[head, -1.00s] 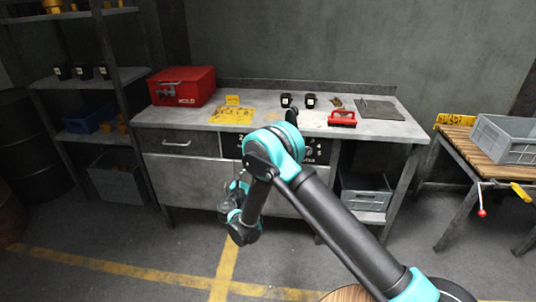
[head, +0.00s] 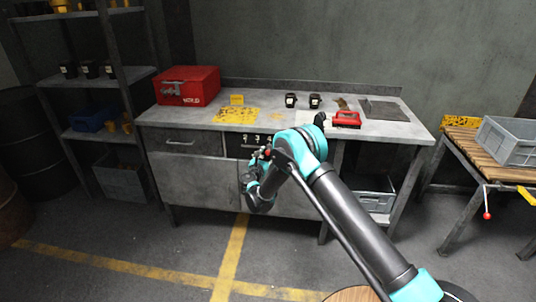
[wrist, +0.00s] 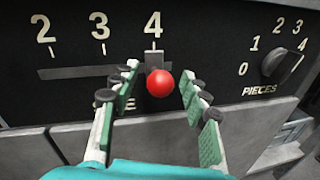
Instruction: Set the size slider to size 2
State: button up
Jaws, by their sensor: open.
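The size slider's red knob (wrist: 160,83) shows in the wrist view at the right end of its dark slot (wrist: 85,71), under the number 4. The numbers 2, 3 and 4 run left to right above the slot, and 2 is at the far left. My gripper (wrist: 158,84) is open, with one green-padded finger on each side of the knob. I cannot tell whether either finger touches it. In the head view my gripper (head: 262,158) is at the black control panel (head: 238,145) on the bench front, and my arm hides part of that panel.
A round PIECES dial (wrist: 282,65) is to the right of the slider on the same panel. A drawer handle (head: 180,143) is left of the panel.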

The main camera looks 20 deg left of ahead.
jog(key=shift+w, duration=0.1)
jog(key=shift+c, duration=0.5)
grip_shut()
